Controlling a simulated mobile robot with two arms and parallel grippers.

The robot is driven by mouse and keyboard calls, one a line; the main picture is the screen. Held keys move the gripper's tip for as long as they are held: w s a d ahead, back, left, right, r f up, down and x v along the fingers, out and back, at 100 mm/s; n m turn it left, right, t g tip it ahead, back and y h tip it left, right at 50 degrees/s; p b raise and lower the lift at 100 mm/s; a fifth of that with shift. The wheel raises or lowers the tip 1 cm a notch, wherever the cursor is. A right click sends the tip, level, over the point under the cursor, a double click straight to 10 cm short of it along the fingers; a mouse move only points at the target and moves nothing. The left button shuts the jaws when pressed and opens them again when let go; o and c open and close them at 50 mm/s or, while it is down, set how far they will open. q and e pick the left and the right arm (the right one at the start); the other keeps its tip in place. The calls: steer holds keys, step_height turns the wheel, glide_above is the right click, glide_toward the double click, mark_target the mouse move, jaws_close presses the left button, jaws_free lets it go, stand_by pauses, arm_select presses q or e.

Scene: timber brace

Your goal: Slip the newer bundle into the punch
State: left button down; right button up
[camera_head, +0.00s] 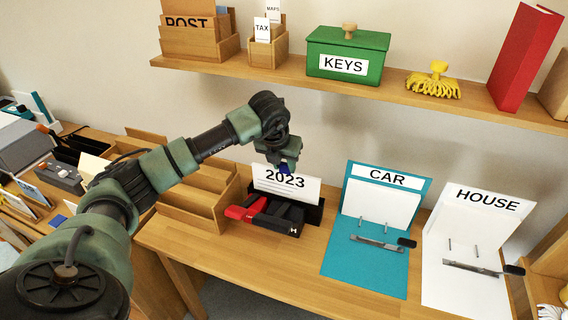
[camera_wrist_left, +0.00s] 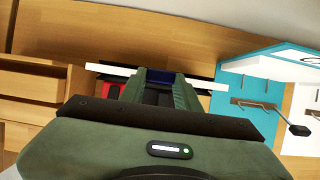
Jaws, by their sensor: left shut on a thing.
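The white paper bundle marked 2023 (camera_head: 287,183) stands upright at the black punch with a red part (camera_head: 262,218). Its lower edge is hidden behind the punch body, so I cannot tell whether it sits in the slot. In the left wrist view the bundle is a thin white strip (camera_wrist_left: 208,84) crossing between my fingers (camera_wrist_left: 165,78), with the punch's red part (camera_wrist_left: 113,91) below. My right gripper is not in view.
A teal CAR binder (camera_head: 365,262) and a white HOUSE binder (camera_head: 455,285) lie open to the right. A wooden tray (camera_head: 195,205) stands left of the punch. A shelf (camera_head: 290,72) above carries a green KEYS box (camera_head: 347,55) and a red binder (camera_head: 524,55).

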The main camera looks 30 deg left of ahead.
arm_select(q)
steer(key=shift+f, duration=0.25)
steer(key=c, duration=0.9)
jaws_free()
steer(key=b+v, duration=0.1)
steer(key=v, duration=0.7)
steer(key=shift+b, duration=0.35)
